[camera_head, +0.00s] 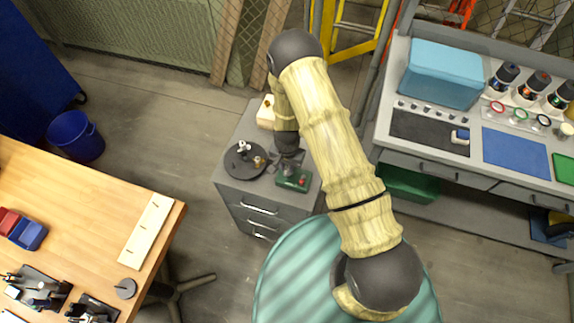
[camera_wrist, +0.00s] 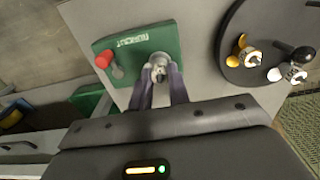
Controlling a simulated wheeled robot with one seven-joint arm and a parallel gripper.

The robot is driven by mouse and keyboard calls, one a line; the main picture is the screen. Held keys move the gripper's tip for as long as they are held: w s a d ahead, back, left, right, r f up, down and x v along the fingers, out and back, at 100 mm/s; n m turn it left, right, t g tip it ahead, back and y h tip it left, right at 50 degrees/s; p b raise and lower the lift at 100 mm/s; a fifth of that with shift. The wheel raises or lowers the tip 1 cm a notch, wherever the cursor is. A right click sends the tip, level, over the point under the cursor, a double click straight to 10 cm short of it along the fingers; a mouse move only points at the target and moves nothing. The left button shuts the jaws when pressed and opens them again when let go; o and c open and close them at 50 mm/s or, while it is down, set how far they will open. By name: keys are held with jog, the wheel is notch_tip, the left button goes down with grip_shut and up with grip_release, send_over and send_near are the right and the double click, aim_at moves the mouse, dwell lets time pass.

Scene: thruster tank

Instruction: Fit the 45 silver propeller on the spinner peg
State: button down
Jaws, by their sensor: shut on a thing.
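My gripper (camera_wrist: 160,74) is shut on a small silver propeller (camera_wrist: 160,61), its number not readable. It holds this over the green spinner base (camera_wrist: 133,52), which has a red knob (camera_wrist: 105,60) at its left. The peg is hidden under the propeller and fingers, so I cannot tell whether the propeller is on it or above it. In the head view, the green base (camera_head: 293,180) is at the cabinet's front right, and my wrist covers the fingertips and propeller.
A round black stand (camera_head: 245,160) on the grey cabinet (camera_head: 240,190) holds a gold propeller (camera_wrist: 243,50) and a silver one (camera_wrist: 288,73), close to the green base. A tan block (camera_head: 266,110) sits at the cabinet's back. A teal round surface (camera_head: 290,270) lies in front.

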jog(key=c, duration=1.3)
grip_release()
jog(key=shift+o, duration=0.2)
notch_tip(320, 180, up, 17)
jog(key=b, duration=0.3)
jog(key=shift+r, duration=0.2)
notch_tip(320, 180, up, 4)
jog(key=p, duration=0.3)
